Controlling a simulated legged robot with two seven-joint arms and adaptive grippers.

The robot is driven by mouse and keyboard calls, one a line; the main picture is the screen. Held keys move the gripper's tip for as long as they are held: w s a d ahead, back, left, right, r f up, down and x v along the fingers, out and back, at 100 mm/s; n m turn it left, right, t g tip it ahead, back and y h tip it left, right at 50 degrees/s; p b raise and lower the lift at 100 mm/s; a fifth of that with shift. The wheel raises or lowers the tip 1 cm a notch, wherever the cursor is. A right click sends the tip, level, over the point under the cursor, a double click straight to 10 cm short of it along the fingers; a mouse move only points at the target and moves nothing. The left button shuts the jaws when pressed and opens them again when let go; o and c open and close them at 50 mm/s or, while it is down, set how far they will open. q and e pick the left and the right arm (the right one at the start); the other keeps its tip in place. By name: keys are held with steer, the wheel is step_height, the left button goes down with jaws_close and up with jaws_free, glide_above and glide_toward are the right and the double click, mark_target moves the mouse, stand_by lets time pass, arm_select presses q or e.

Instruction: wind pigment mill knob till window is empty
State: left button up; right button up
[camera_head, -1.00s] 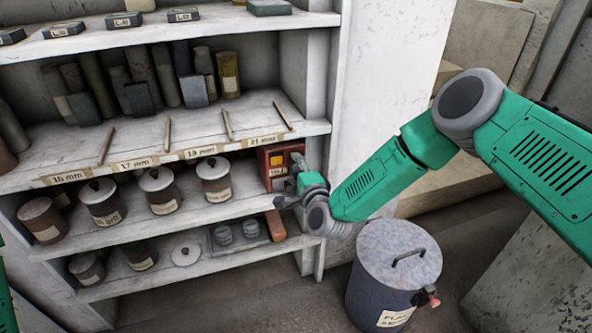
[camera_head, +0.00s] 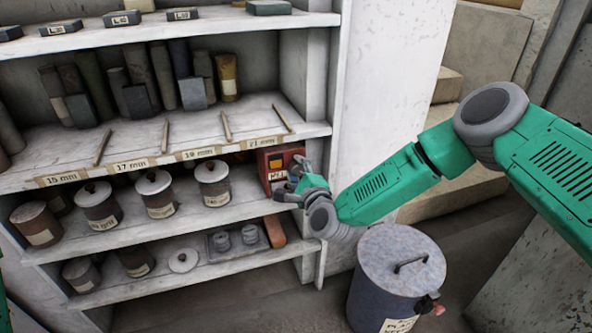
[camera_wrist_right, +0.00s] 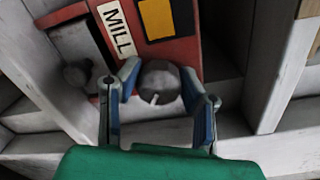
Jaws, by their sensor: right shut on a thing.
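The pigment mill (camera_head: 291,157) is a red box at the right end of the shelf below the size labels. In the right wrist view the mill (camera_wrist_right: 189,55) shows a white "MILL" label and a dark-framed window (camera_wrist_right: 165,15) filled with yellow-orange. The round grey knob (camera_wrist_right: 158,80), with a pale mark on it, sits between the blue-padded fingers of my right gripper (camera_wrist_right: 160,97). The right gripper (camera_head: 290,182) is shut on the knob in front of the mill. My left gripper is out of view; only a green sliver of that arm shows at the left edge.
Lidded pots (camera_head: 158,195) stand left of the mill on its shelf. A terracotta-coloured block (camera_head: 275,231) and small grey weights (camera_head: 250,234) lie on the shelf below. A lidded bin (camera_head: 400,275) stands on the floor under my right arm. A white upright (camera_head: 375,110) borders the shelves.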

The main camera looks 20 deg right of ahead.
steer(key=shift+s+f, duration=0.25)
steer(key=shift+f, duration=0.2)
steer(key=o, duration=1.2)
steer(key=shift+c, duration=0.2)
steer(key=shift+w+r, duration=0.1)
steer(key=shift+r, duration=0.05)
steer(key=shift+r, duration=0.1)
steer(key=s, duration=1.2)
steer(key=shift+d, duration=0.4)
